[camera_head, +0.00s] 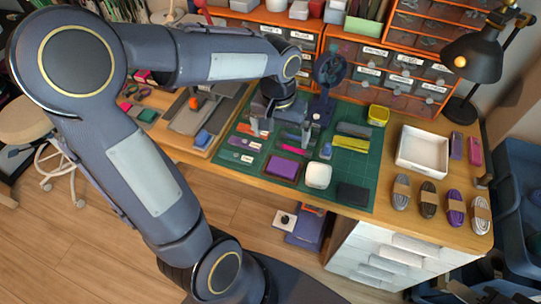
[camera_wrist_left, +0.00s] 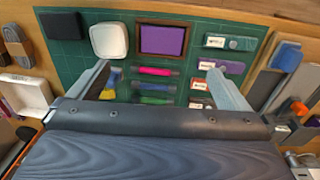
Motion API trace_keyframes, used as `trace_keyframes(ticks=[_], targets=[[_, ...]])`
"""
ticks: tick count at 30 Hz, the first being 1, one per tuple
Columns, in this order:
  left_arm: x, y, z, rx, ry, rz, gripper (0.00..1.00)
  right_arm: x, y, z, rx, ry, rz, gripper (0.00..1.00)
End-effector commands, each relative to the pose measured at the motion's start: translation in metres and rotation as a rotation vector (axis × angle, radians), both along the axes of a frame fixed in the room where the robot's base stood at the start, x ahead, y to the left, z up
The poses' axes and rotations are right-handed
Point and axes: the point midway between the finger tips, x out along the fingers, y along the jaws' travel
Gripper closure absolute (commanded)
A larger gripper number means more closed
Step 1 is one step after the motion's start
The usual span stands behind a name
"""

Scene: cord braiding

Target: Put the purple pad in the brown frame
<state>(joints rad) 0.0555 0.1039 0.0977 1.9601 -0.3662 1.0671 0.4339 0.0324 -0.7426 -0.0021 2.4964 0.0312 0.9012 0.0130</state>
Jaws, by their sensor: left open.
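The purple pad (camera_head: 283,166) lies flat on the green mat, inside the thin brown frame (camera_head: 269,173). In the left wrist view the pad (camera_wrist_left: 163,41) shows near the top middle, with the brown frame's border (camera_wrist_left: 139,40) around it. My left gripper (camera_head: 280,125) is above the mat, on the far side of the pad and apart from it. In the left wrist view its two fingers (camera_wrist_left: 158,68) are spread wide with nothing held between them. My right gripper is in neither view.
A white rounded dish (camera_head: 318,175) sits right of the frame, with a dark block (camera_head: 353,194) beyond it. Labelled cards and colored tools lie around the gripper. A white tray (camera_head: 422,151) and cord bundles (camera_head: 428,199) are at the right. Orange drawer units (camera_head: 380,75) stand behind.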

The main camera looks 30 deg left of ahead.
Motion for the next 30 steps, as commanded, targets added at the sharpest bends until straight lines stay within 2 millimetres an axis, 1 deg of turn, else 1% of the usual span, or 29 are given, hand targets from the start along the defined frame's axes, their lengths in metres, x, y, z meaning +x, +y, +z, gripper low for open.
trace_keyframes(ticks=[1,2,3,6,9,12,15,18,26,28,30], targets=[[-0.016,0.001,0.012,-0.022,-0.042,0.0,0.02,0.0,0.0,0.0,0.0,0.0,0.0,0.64],[-0.027,0.0,0.017,-0.04,-0.066,-0.004,0.02,0.0,0.0,0.0,0.0,0.0,0.0,0.64],[-0.042,-0.002,0.024,-0.065,-0.103,-0.01,0.02,0.0,0.0,0.0,0.0,0.0,0.0,0.64],[-0.079,-0.01,0.034,-0.13,-0.2,-0.026,0.02,0.0,0.0,0.0,0.0,0.0,0.0,0.64],[-0.109,-0.02,0.038,-0.187,-0.297,-0.042,0.02,0.0,0.0,0.0,0.0,0.0,0.0,0.64],[-0.129,-0.03,0.037,-0.229,-0.38,-0.055,0.02,0.0,0.0,0.0,0.0,0.0,0.0,0.64],[-0.141,-0.037,0.035,-0.255,-0.433,-0.065,0.02,0.0,0.0,0.0,0.0,0.0,0.0,0.64],[-0.145,-0.041,0.034,-0.268,-0.459,-0.071,0.02,0.0,0.0,0.0,0.0,0.0,0.0,0.64],[-0.146,-0.041,0.034,-0.269,-0.461,-0.071,0.02,0.0,0.0,0.0,0.0,0.0,0.0,0.64],[-0.146,-0.041,0.039,-0.269,-0.461,-0.071,0.02,0.0,0.0,0.005,0.0,0.0,0.0,0.64],[-0.146,-0.041,0.051,-0.269,-0.461,-0.071,0.02,0.0,0.0,0.017,0.0,0.0,0.0,0.64]])
